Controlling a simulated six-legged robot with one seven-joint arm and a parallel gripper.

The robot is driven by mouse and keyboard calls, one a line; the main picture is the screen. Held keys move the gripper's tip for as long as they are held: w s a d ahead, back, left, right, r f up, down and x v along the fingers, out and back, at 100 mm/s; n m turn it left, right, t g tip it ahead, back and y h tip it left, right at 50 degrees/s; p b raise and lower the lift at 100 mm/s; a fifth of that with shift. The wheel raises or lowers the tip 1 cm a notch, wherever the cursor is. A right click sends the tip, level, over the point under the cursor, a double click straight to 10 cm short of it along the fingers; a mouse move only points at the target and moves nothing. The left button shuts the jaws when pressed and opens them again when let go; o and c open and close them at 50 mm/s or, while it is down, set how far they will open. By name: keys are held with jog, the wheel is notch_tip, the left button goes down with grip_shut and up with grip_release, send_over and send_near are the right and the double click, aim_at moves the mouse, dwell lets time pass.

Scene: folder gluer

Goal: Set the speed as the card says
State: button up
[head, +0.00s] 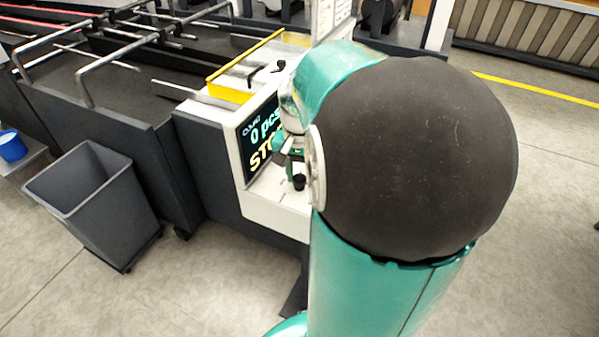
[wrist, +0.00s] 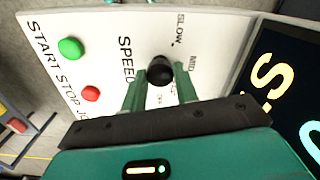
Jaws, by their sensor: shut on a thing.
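The black speed knob (wrist: 160,72) sits on the white control panel (wrist: 215,60), beside the printed word SPEED. I cannot tell where the knob points. In the head view my gripper (head: 289,158) is at the panel, partly hidden by my arm. A white printed sheet (head: 331,17) stands above the panel; its text is too small to read, and I cannot tell if it is the card.
A green START button (wrist: 70,48) and a red STOP button (wrist: 91,93) are on the same panel. The display (head: 258,135) reads 0 pcs and large yellow letters beginning STO. A grey bin (head: 95,200) stands left of the machine. Open floor lies in front.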

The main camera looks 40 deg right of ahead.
aim_at(300, 177)
jog(key=o, duration=1)
jog(key=shift+c, duration=0.2)
jog(key=shift+r, duration=0.1)
notch_tip(300, 177, up, 14)
